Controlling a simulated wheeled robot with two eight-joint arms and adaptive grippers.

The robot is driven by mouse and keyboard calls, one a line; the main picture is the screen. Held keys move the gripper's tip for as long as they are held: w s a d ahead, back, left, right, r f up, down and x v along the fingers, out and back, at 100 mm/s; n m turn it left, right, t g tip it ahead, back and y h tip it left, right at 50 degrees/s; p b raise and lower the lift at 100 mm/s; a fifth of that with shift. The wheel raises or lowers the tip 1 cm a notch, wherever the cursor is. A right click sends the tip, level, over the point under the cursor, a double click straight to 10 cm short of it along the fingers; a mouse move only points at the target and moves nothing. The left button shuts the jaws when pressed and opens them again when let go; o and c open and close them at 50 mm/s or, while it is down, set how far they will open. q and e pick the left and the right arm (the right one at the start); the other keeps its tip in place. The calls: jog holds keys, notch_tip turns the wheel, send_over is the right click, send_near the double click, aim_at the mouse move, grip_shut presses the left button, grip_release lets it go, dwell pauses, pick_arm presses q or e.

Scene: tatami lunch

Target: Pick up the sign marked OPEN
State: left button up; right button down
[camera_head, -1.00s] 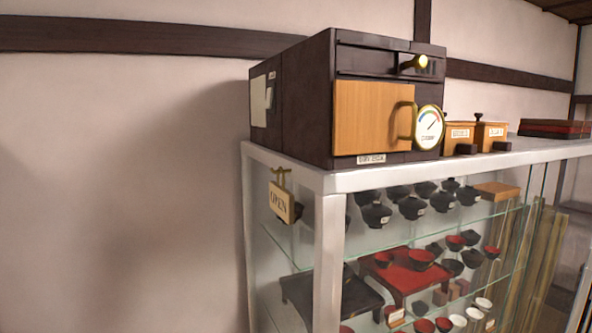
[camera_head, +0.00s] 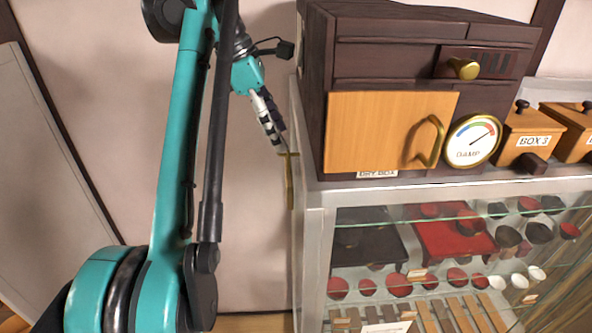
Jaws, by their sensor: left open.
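The OPEN sign (camera_head: 289,185) hangs on the left side of the glass cabinet, near its top front corner. I see it almost edge-on as a narrow tan strip, and its lettering does not show from here. A brass hook shows at its top. My left gripper (camera_head: 275,136) is open just above the sign, pointing down and to the right, with its fingertips close to the hook. I cannot tell whether they touch it. My right gripper is not in view.
A dark dry box (camera_head: 420,90) with a wooden door and a damp gauge (camera_head: 473,141) stands on the cabinet (camera_head: 313,225), right of my gripper. Small wooden boxes (camera_head: 528,135) stand farther right. Bowls and trays fill the shelves. Bare wall lies left of the cabinet.

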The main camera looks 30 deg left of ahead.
aim_at(287, 153)
pick_arm(q)
jog(key=shift+d+f, duration=0.15)
jog(key=shift+f, duration=0.45)
jog(key=x, duration=0.5)
jog(key=shift+s+d, duration=0.15)
jog(key=shift+s, duration=0.05)
jog(key=c, duration=1.3)
